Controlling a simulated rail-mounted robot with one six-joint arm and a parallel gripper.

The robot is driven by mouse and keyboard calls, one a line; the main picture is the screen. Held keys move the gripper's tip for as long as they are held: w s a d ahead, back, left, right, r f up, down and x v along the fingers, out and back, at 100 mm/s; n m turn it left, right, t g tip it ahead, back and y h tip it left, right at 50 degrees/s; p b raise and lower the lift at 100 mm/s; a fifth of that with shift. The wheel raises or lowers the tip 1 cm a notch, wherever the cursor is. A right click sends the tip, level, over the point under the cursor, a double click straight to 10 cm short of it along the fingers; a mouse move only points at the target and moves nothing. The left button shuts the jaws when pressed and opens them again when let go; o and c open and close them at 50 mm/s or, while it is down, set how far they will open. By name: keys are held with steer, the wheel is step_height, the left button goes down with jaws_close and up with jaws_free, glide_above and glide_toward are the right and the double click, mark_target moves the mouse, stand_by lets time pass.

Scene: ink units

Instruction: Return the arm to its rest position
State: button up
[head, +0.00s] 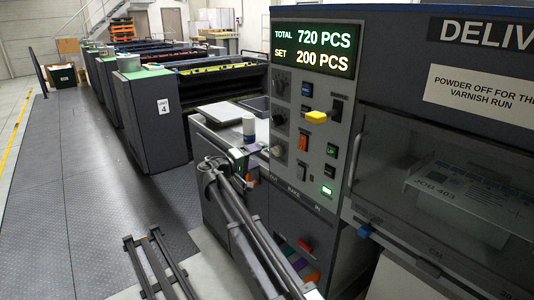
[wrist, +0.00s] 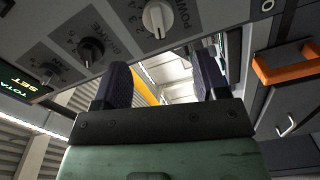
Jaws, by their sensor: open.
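My gripper (head: 258,152) is beside the lower left part of the control panel (head: 318,165) in the head view, partly hidden by my arm and small. In the wrist view, the two dark fingers of my gripper (wrist: 161,82) stand wide apart, with nothing held between them. A white knob (wrist: 157,18), labelled with a word starting "POW", is beyond the fingertips at the top and apart from them. My arm reaches up from the bottom of the head view and bends near the panel's left edge.
Two dark knobs (wrist: 90,52) sit left of the white one. A yellow switch (head: 316,117) juts from the panel. A clear guard (head: 430,185) lies right; the left floor (head: 85,200) is open.

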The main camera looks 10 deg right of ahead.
steer(key=shift+v, duration=1.4)
